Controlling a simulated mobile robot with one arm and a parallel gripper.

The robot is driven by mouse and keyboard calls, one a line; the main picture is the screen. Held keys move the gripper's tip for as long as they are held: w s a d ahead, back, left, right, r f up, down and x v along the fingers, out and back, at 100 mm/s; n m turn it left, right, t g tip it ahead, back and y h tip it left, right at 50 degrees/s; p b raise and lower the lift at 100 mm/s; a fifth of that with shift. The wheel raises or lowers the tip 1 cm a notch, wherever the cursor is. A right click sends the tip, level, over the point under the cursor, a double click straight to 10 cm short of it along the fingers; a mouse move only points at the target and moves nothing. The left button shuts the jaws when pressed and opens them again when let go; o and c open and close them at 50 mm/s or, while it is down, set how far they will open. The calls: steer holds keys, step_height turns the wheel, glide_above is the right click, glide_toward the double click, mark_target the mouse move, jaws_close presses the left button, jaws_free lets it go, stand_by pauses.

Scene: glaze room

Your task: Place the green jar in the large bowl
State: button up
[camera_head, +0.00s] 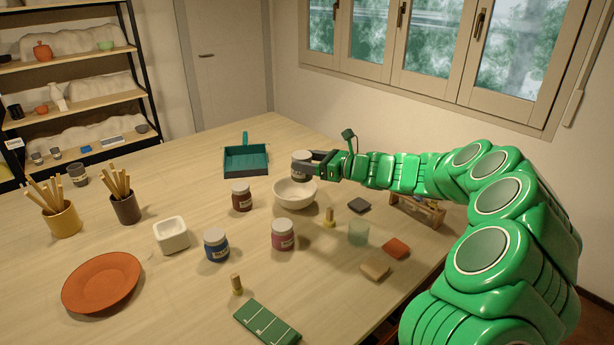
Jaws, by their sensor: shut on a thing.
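A small jar with a pale grey lid (301,157) is held in my gripper (314,165) at the upper middle of the head view. Its body looks greyish, and I cannot make out a clear green on it. The white large bowl (293,199) is on the table, just below the jar in the picture. The jar overlaps the bowl's far rim in view; the gap between them is hard to judge. My gripper reaches in from the right and is shut on the jar, hiding its right side.
Near the bowl are a brown jar (242,198), a pink jar (283,234), a blue jar (216,245) and a pale green glass (358,233). A teal dustpan (245,160) lies behind. A white square dish (171,236) and an orange plate (102,283) are left.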

mark_target(307, 178)
steer(key=shift+w+a+f, duration=0.2)
steer(key=shift+w+f, duration=0.45)
steer(key=shift+f, duration=0.15)
steer(key=shift+w+a+f, duration=0.15)
steer(key=shift+w+f, duration=0.45)
steer(key=shift+f, duration=1.75)
steer(key=shift+f, duration=0.6)
steer(key=o, duration=1.3)
steer(key=shift+o, duration=0.2)
steer(key=shift+r, duration=0.1)
